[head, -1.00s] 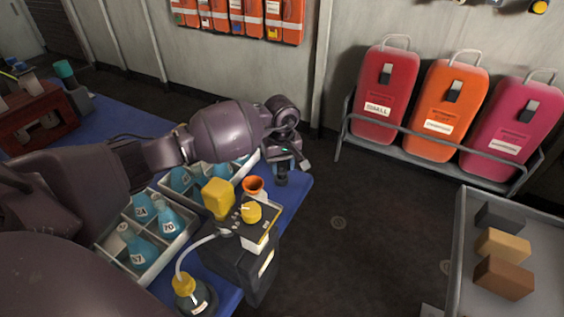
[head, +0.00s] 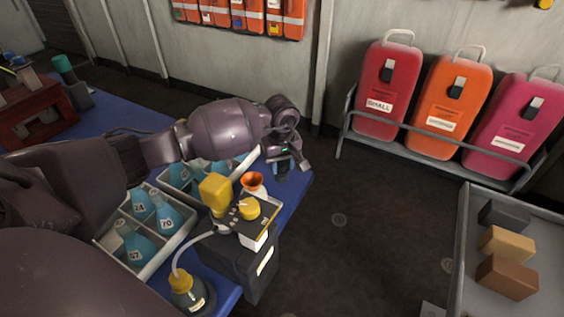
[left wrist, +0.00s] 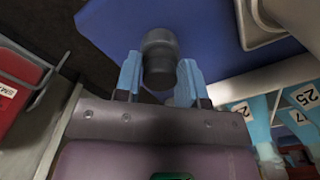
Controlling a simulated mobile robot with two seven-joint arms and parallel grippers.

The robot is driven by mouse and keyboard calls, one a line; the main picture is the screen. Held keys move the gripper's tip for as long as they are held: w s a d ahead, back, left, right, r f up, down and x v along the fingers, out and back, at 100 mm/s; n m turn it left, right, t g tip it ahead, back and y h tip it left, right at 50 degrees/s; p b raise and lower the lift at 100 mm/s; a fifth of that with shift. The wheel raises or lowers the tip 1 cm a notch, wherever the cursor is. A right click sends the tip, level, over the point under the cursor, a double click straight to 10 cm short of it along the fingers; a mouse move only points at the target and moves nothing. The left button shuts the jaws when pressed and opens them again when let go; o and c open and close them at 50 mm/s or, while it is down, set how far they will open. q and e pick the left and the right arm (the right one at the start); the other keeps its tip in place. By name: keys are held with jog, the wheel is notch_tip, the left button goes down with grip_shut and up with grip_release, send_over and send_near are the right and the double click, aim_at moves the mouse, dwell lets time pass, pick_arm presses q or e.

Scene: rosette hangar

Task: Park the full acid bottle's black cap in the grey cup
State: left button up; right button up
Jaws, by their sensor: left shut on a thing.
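My left gripper (head: 283,165) is over the far right corner of the blue-topped table. In the left wrist view its blue fingers (left wrist: 158,84) are shut on a dark, round-sided thing (left wrist: 158,58). Its colour fits the black cap, but I cannot tell for sure whether it is the cap or part of something larger. I cannot make out the full acid bottle or the grey cup for certain; the arm covers part of the table. My right gripper is not in view.
Crates hold several blue flasks (head: 168,217). A rack holds red and orange canisters (head: 440,112). A grey tray (head: 462,240) holds blocks. Floor between is clear.

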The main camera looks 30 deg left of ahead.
pick_arm(q)
jog(key=o, duration=0.9)
jog(key=shift+o, duration=1)
jog(key=o, duration=0.3)
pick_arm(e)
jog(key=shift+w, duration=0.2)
pick_arm(q)
jog(key=shift+o, duration=0.2)
jog(key=shift+r+p, duration=0.35)
jog(key=shift+r, duration=0.7)
jog(key=shift+r+p, duration=0.6)
jog(key=shift+r, duration=1.35)
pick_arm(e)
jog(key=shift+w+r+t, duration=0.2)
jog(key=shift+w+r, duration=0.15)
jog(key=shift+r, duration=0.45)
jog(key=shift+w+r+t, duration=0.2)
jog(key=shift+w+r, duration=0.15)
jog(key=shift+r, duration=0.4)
